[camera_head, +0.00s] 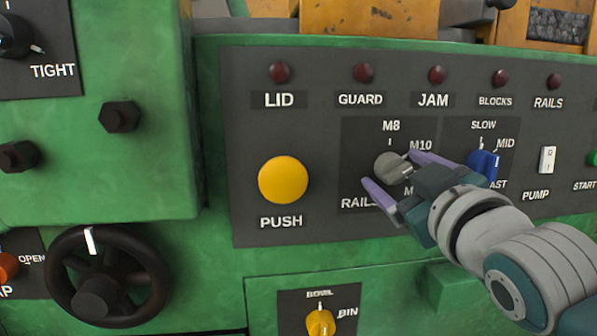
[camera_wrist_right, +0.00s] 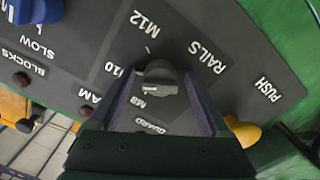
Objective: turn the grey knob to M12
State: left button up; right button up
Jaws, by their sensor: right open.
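The grey knob (camera_head: 391,165) sits on a dark panel with labels M8 above it, M10 to its upper right, a partly hidden label at lower right and RAILS at lower left. My right gripper (camera_head: 389,169) is open, with one purple finger on each side of the knob. In the right wrist view the knob (camera_wrist_right: 160,74) stands between the two fingers (camera_wrist_right: 163,92), with gaps on both sides. A pale mark on the knob's M8 side shows there. The M12 label (camera_wrist_right: 145,24) is readable in that view. My left gripper is not in view.
A blue knob (camera_head: 484,165) is close to the right of my right gripper, partly behind it. A yellow push button (camera_head: 283,180) is to the left. Dark red lamps line the panel top. A black handwheel (camera_head: 108,277) and yellow knob (camera_head: 320,322) are lower.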

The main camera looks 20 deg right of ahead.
jog(key=shift+c, duration=0.2)
grip_shut()
dwell(0.5)
